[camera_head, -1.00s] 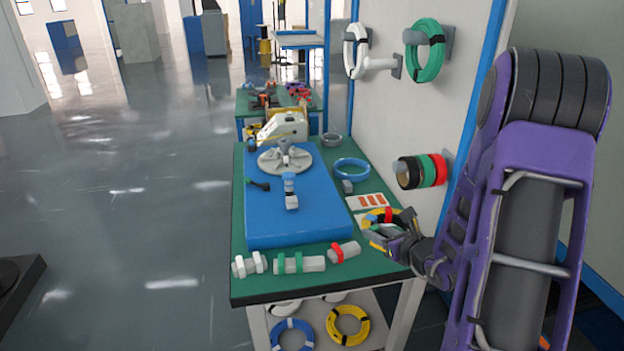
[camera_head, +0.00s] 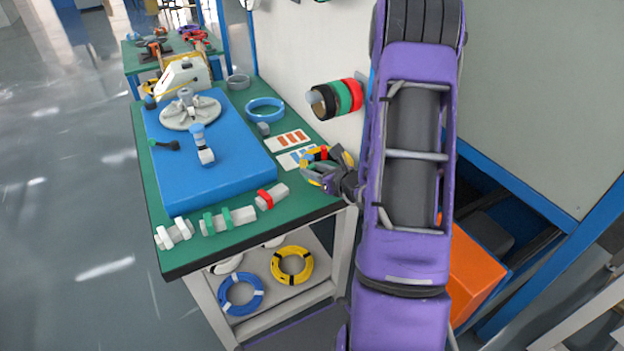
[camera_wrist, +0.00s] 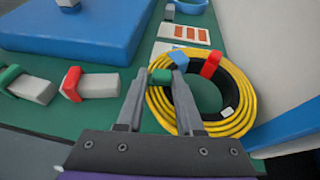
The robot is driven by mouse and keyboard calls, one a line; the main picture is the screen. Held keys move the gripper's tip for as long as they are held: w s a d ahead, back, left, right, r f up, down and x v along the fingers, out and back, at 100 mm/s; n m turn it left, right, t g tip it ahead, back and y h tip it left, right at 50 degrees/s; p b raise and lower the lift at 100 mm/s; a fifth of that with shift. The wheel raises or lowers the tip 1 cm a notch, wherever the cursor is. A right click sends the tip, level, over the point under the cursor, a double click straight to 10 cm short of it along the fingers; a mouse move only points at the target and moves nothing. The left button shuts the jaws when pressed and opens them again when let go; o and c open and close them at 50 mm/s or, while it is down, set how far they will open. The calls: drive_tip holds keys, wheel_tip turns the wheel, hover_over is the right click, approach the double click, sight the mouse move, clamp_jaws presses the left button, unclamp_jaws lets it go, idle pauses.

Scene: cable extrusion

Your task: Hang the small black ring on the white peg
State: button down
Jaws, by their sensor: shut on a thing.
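My gripper (camera_wrist: 160,76) is shut on what appears to be a small black ring (camera_wrist: 209,110), at its green band. The ring also has blue and red bands. It shows inside a larger yellow cable coil (camera_wrist: 158,110); whether the two touch is unclear. In the head view my gripper (camera_head: 326,170) is at the table's right edge by the yellow coil (camera_head: 310,176), and the black ring is mostly hidden. A pale peg (camera_head: 314,98) on the wall panel bears black, green and red rings. No empty white peg shows now.
The green table (camera_head: 153,212) carries a blue board (camera_head: 220,168), a blue ring (camera_head: 265,110), printed cards (camera_head: 287,142) and pale fittings (camera_head: 215,221) along the front. Blue (camera_head: 241,293) and yellow coils (camera_head: 292,265) lie on the shelf below. An orange box (camera_head: 474,275) stands right of my arm.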

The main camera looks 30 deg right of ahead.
drive_tip(key=shift+f, duration=1.6)
drive_tip(key=shift+b, duration=0.3)
drive_tip(key=shift+f, duration=0.2)
drive_tip(key=c, duration=0.5)
unclamp_jaws()
drive_tip(key=shift+c, duration=0.2)
drive_tip(key=shift+r, duration=0.2)
drive_tip(key=p+v, duration=0.1)
drive_tip(key=v, duration=1.1)
